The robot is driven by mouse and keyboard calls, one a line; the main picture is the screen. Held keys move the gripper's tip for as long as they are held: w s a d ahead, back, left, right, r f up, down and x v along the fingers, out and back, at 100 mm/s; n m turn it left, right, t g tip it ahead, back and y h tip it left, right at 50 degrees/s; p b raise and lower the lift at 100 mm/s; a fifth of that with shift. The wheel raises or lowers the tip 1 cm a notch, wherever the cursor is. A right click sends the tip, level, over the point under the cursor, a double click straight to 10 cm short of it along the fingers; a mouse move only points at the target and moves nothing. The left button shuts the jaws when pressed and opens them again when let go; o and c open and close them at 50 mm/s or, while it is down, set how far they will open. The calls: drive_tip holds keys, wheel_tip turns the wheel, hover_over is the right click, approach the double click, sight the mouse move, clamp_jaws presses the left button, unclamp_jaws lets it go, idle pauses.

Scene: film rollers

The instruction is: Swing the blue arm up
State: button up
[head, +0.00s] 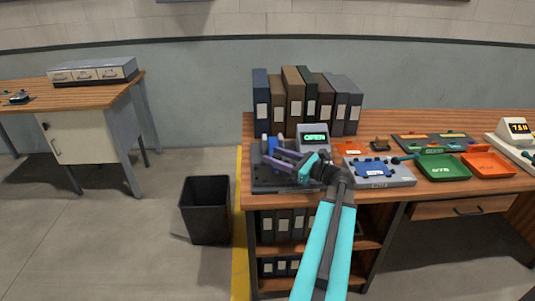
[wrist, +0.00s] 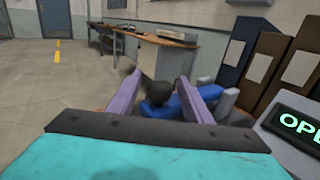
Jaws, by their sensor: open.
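The blue arm (wrist: 188,101) shows in the wrist view with a dark rounded knob (wrist: 158,93) at its left end. In the head view a small part of the blue arm (head: 274,143) shows behind my fingers, on a device with a dark base (head: 268,186) at the left end of the bench. My gripper (head: 268,155) reaches over that device from the right. Its two purple fingers also show in the wrist view (wrist: 158,79). They are open, with the knob and part of the blue arm between them. Contact cannot be told.
A grey display reading OPEN (head: 314,138) stands just behind my gripper. Upright binders (head: 295,95) line the back of the bench. A grey unit with a blue plate (head: 373,168), a green tray (head: 442,167) and an orange tray (head: 488,165) lie to the right. A black bin (head: 206,211) stands on the floor.

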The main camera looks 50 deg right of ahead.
drive_tip(key=shift+w+a, duration=0.2)
drive_tip(key=shift+w, duration=0.75)
drive_tip(key=shift+w+a, duration=0.15)
drive_tip(key=shift+w, duration=0.8)
drive_tip(key=shift+c, duration=0.5)
clamp_jaws()
